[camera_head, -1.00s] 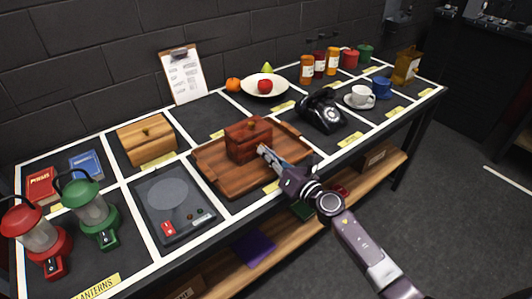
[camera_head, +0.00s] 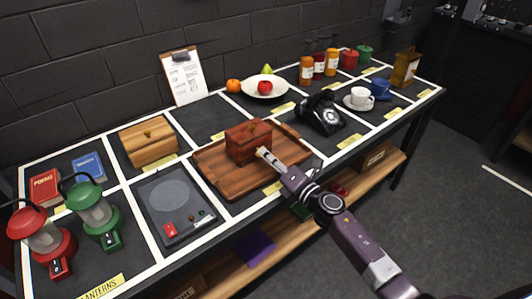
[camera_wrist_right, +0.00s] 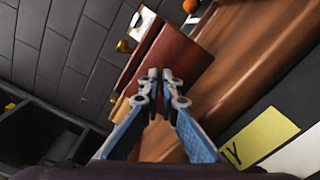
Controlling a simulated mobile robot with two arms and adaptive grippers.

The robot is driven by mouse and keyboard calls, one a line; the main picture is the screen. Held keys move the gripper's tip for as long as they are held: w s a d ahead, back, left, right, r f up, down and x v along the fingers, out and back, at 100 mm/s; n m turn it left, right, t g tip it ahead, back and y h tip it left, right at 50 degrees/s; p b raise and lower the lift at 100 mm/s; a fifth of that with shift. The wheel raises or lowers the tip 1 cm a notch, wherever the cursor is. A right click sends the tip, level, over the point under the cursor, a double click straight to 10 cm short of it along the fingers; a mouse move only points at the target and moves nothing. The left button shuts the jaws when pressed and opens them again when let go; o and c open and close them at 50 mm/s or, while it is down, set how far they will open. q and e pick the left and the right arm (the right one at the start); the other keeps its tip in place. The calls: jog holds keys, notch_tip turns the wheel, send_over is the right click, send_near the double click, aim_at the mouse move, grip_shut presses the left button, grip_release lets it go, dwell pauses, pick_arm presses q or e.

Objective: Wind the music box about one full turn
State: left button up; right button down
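The music box, a dark red-brown wooden box (camera_head: 246,137), stands on a brown wooden tray (camera_head: 215,171). My right gripper (camera_head: 263,154) is at the box's front face. In the right wrist view its fingertips (camera_wrist_right: 158,76) are nearly together against that face, with only a narrow gap. They appear closed on a thin winding key, which they hide almost fully. My left gripper is not in view.
A lighter wooden box (camera_head: 148,143) and a grey turntable-like device (camera_head: 165,226) are left of the tray. A black telephone (camera_head: 322,112) stands to the right. Red and green lanterns (camera_head: 92,212) are at the front left. A fruit bowl (camera_head: 262,90) is behind.

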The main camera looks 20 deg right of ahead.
jog(key=m+p, duration=0.1)
jog(key=m, duration=0.3)
jog(key=shift+m, duration=0.3)
jog(key=m+p, duration=0.2)
jog(key=m, duration=0.3)
jog(key=m+p, duration=0.2)
jog(key=m, duration=0.3)
jog(key=shift+f, duration=0.15)
jog(key=shift+m+p, duration=0.3)
jog(key=shift+m, duration=1.2)
jog(key=shift+f, duration=0.1)
jog(key=c, duration=2.2)
grip_release()
jog(key=shift+s, duration=0.1)
jog(key=v, duration=1.2)
